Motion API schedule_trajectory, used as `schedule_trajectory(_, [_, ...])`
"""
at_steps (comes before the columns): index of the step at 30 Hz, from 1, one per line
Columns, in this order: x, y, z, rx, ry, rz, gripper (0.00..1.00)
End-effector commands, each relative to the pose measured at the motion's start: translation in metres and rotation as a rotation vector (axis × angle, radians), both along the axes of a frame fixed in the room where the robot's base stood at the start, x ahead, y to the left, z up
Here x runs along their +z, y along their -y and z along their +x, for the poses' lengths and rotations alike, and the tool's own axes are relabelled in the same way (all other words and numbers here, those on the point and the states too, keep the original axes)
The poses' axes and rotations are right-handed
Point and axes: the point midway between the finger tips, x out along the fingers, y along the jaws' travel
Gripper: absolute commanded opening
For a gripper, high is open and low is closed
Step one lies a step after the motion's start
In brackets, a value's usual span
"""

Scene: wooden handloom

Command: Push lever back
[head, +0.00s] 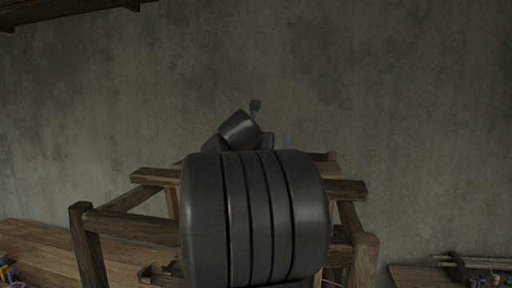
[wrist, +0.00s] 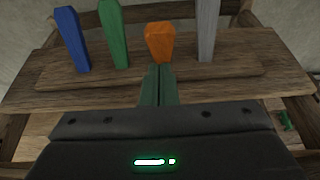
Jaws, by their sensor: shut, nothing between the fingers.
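In the wrist view several levers stand in a row on a wooden board (wrist: 225,74). They are a blue lever (wrist: 72,38), a green lever (wrist: 113,34), an orange lever (wrist: 160,42) and a grey lever (wrist: 207,30). The orange one looks shorter than the others, and its whole top shows; the other tops run to or near the picture's upper edge. My gripper (wrist: 159,72) is shut and empty, its tips right in front of the orange lever's lower part. I cannot tell whether they touch it. In the head view my arm hides the levers.
The wooden loom frame (head: 130,228) stands ahead, with posts and crossbeams on both sides of my arm. Wooden benches (head: 45,250) with small coloured things stand at left and right. A bare grey wall (head: 400,110) is behind.

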Motion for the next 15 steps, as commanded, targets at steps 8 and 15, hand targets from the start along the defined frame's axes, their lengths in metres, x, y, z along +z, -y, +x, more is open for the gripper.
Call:
schedule_trajectory(8, [0.01,0.004,0.019,0.0,0.0,-0.001,0.0])
schedule_trajectory(15, [0.01,0.004,0.02,0.0,0.0,-0.001,0.0])
